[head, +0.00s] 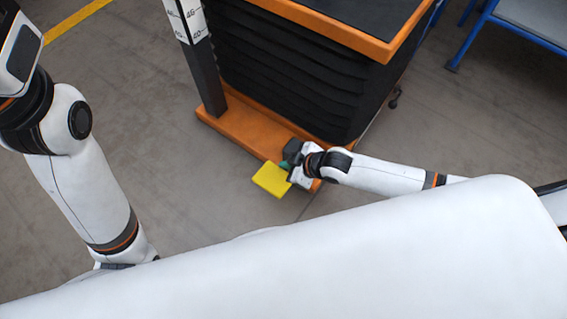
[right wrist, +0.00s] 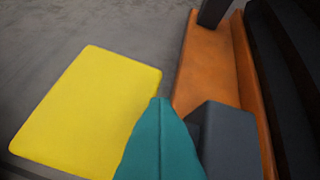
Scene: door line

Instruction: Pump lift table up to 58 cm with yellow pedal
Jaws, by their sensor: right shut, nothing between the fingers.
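The lift table has an orange-rimmed dark top (head: 345,30), black bellows (head: 285,85) and an orange base (head: 235,125). The yellow pedal (head: 271,179) sits low in front of the base and fills the left of the right wrist view (right wrist: 90,110). My right gripper (head: 285,164) is shut and empty, at the pedal's edge nearest the base. Its teal fingertips (right wrist: 160,140) overlap the pedal's right edge in the right wrist view; I cannot tell whether they touch it. My left gripper is out of view.
A dark post with a white marked scale (head: 190,20) stands on the base's left end; its reading is unclear. A dark grey block (right wrist: 228,140) is right beside the fingertips. A blue-framed bench (head: 500,35) stands at upper right. Grey floor (head: 150,105) left of the table is clear.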

